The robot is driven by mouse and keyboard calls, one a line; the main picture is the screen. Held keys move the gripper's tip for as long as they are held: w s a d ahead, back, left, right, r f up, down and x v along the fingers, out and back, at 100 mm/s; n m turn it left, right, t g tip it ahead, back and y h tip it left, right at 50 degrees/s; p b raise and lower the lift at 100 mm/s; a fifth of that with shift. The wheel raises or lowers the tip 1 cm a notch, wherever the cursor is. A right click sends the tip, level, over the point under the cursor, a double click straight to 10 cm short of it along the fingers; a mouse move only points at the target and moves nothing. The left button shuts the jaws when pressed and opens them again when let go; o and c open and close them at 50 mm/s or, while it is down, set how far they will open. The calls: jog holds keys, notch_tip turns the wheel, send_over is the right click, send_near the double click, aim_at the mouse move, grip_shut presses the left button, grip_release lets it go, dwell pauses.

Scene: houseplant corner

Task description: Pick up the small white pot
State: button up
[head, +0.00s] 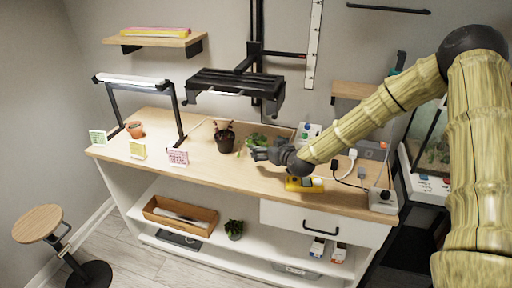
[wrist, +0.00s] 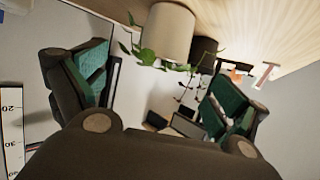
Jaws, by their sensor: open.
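In the wrist view, which looks upside down, a small white pot (wrist: 167,35) stands on the wooden desk top, with thin trailing green leaves at its rim. It lies between the lines of my two fingers, ahead of the tips and apart from them. My gripper (wrist: 160,85) is open and empty, with green pads on both fingers. In the head view my gripper (head: 262,154) is low over the desk, just in front of a green plant (head: 256,139). The pot's body cannot be made out there.
A dark pot (head: 225,141) with a plant stands close by on the left; it also shows behind the white pot in the wrist view (wrist: 204,52). A terracotta pot (head: 135,130) is farther left. A yellow object (head: 304,185) and cables lie to the right.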

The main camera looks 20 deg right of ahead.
aim_at(252, 140)
jog(key=x, duration=0.4)
jog(key=shift+s+a, duration=0.15)
jog(key=shift+a, duration=0.2)
jog(key=shift+w+p, duration=0.25)
jog(key=shift+p, duration=0.05)
jog(key=x, duration=0.1)
jog(key=p+x, duration=0.1)
jog(key=shift+w+d, duration=0.15)
jog(key=shift+w, duration=0.25)
jog(key=shift+x, duration=1.1)
jog(key=shift+s, duration=0.1)
jog(key=shift+c, duration=0.4)
jog(key=c, duration=1.2)
